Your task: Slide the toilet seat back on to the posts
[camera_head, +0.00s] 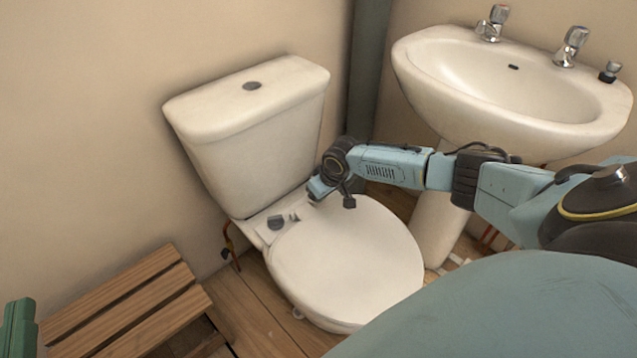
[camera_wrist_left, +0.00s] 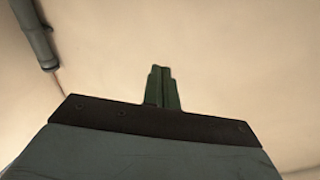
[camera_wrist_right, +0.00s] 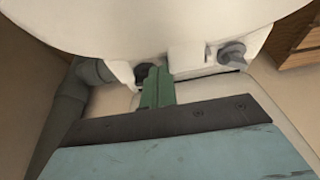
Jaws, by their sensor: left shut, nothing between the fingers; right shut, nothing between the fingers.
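The white toilet seat (camera_head: 345,262), with its lid down, lies over the bowl of the toilet. A grey hinge fitting (camera_head: 275,222) shows at its rear left, and also in the right wrist view (camera_wrist_right: 232,52). A second, dark fitting (camera_wrist_right: 147,73) is partly hidden behind my right gripper (camera_wrist_right: 156,84). That gripper is shut and empty at the seat's rear right, near this fitting; I cannot tell whether they touch. In the head view my right wrist hides the fingers. My left gripper (camera_head: 18,326) is shut and empty at the lower left, away from the seat. The posts are not clearly seen.
The cistern (camera_head: 250,130) stands behind the seat. A basin (camera_head: 510,85) on a pedestal is at the right, close to my right arm. A slatted wooden stool (camera_head: 125,305) stands at the lower left. A grey pipe (camera_wrist_left: 36,35) shows in the left wrist view.

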